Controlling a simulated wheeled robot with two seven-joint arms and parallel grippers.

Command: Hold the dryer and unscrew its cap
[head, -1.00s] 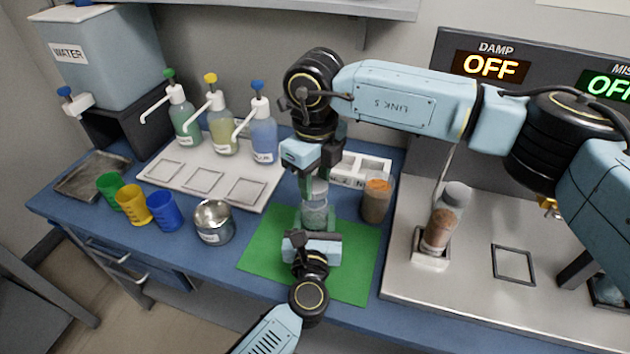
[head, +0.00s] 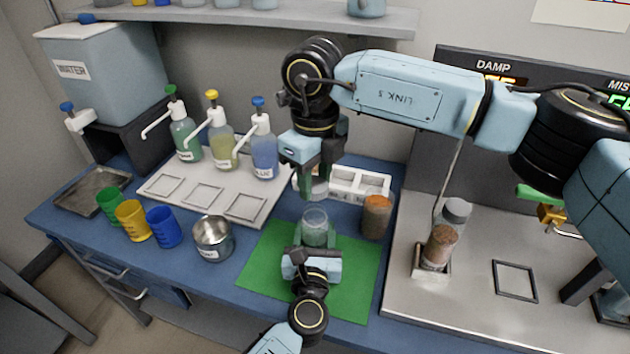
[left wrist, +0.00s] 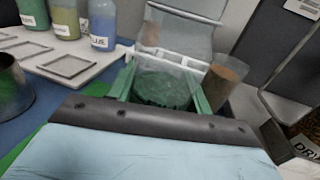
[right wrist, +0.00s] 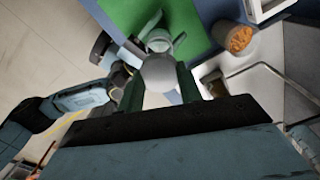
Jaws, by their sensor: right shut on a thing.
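The dryer (head: 317,228) is a clear jar with a greenish tint, upright over the green mat (head: 265,265). My left gripper (head: 315,240) is shut on it from the front. The left wrist view shows the jar (left wrist: 163,88) between the green fingers, with its top open and dark green contents inside. My right gripper (head: 314,187) points down above the jar, shut on the pale grey cap (head: 319,184). The cap is clear of the jar's rim. In the right wrist view the round cap (right wrist: 167,72) sits between the fingertips and partly covers the jar behind.
A jar of brown material (head: 376,218) stands right of the mat. A white rack (head: 360,182) lies behind. A metal cup (head: 213,240) and coloured cups stand left. A steel bench (head: 470,300) is at right.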

